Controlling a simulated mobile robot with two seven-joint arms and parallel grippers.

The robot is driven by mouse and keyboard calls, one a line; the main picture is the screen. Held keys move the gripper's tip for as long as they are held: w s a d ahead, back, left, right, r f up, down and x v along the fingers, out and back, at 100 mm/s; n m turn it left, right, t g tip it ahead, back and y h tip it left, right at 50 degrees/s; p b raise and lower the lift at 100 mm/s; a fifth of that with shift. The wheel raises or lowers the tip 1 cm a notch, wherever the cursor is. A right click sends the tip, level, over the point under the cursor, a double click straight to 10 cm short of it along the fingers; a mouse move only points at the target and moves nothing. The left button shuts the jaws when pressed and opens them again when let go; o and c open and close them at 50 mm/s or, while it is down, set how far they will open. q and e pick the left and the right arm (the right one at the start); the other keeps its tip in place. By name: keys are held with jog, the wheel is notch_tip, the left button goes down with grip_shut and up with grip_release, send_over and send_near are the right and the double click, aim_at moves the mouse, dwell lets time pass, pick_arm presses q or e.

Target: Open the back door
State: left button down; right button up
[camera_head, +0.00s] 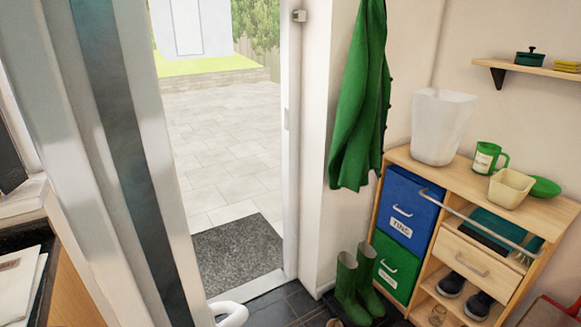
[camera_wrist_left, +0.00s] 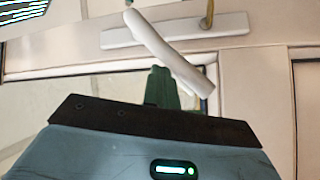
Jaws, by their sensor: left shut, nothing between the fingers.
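The back door (camera_head: 75,110) is a white frame with a narrow glass strip. In the head view it stands swung open at the left, seen at a steep angle, with the doorway clear beside it. In the left wrist view its white lever handle (camera_wrist_left: 165,47) slants down to the right across a white backplate (camera_wrist_left: 130,36). My left gripper (camera_wrist_left: 161,75) is shut and empty, its dark green fingers close by the lever's lower part. I cannot tell whether they touch it. My left gripper does not show in the head view, and my right gripper is in neither view.
Outside lie a dark doormat (camera_head: 238,250) and a paved patio (camera_head: 225,150). Right of the doorway are a hanging green coat (camera_head: 362,110), green boots (camera_head: 350,285) and a wooden storage unit (camera_head: 545,212). A dark counter (camera_head: 40,238) stands at the far left.

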pick_arm(q)
jog(key=a+f+b, duration=0.1)
jog(key=a, duration=0.6)
jog(key=shift+s+a, duration=0.15)
jog(key=shift+a, duration=0.2)
